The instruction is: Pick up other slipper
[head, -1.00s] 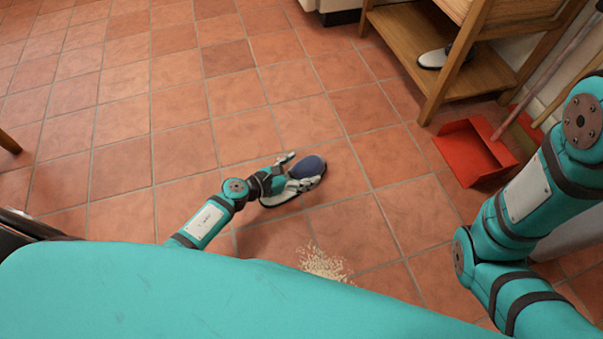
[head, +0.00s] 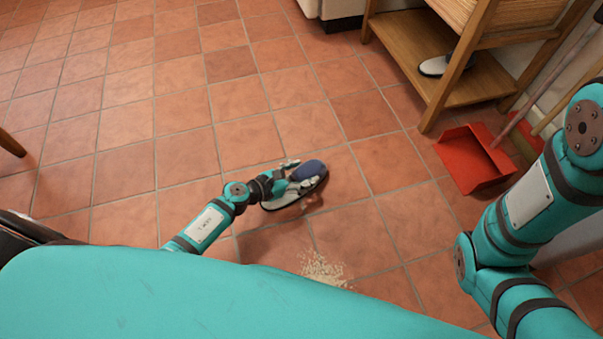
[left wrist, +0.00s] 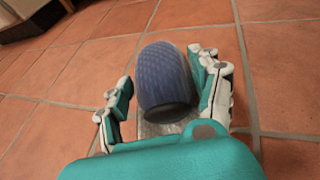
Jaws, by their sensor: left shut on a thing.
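A slipper with a blue upper and a dark sole (head: 308,170) is at the middle of the tiled floor in the head view. It also shows in the left wrist view (left wrist: 165,75), with its blue rounded end between the fingers. My left gripper (head: 293,178) is shut on this slipper, with one white-and-teal finger along each side (left wrist: 165,88). Whether the slipper is clear of the floor is hard to tell. Another slipper, pale with a dark edge (head: 434,66), lies on the lower shelf of a wooden rack, partly behind its leg. My right gripper is out of view.
The wooden rack (head: 480,82) stands at the upper right. A red dustpan (head: 470,160) lies below it, with long handles leaning by the wall. Pale crumbs (head: 322,268) are scattered on the floor near my base.

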